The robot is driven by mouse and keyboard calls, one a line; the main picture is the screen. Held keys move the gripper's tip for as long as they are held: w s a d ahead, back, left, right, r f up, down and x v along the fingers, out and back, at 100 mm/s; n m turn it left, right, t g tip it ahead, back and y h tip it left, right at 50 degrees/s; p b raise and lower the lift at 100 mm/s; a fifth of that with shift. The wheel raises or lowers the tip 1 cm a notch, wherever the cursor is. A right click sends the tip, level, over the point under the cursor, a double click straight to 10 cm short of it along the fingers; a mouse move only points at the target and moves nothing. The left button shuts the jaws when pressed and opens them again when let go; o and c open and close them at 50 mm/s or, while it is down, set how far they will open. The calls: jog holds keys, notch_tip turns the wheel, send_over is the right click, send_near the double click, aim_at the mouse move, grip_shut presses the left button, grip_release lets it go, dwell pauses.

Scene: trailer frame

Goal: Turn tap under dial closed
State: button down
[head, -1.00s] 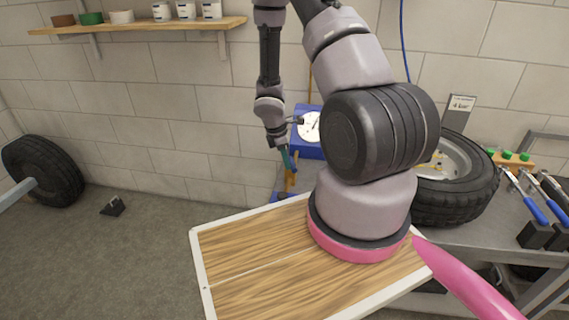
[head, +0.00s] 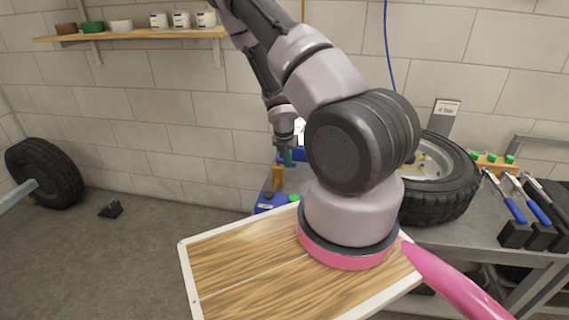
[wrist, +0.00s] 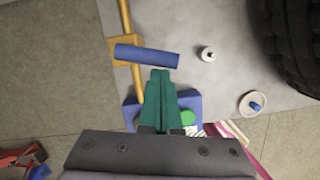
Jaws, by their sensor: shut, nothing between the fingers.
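The tap's blue lever (wrist: 147,55) lies crosswise over a yellow pipe (wrist: 137,85) in the wrist view. My gripper (wrist: 160,72) has its green fingers together and empty, with the tips just beside the lever's right part. I cannot tell whether they touch it. In the head view my gripper (head: 288,160) points down beside a yellow part (head: 278,178) above a blue box (head: 268,204). The dial (head: 300,130) is mostly hidden behind my arm, with only a pale sliver showing.
A green knob (wrist: 187,118) sits on the blue box beside my fingers. A small white round part (wrist: 208,54) lies on the bench.

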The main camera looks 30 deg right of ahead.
jog(key=shift+w+d, duration=0.2)
jog(key=shift+d, duration=0.6)
dwell(0.4)
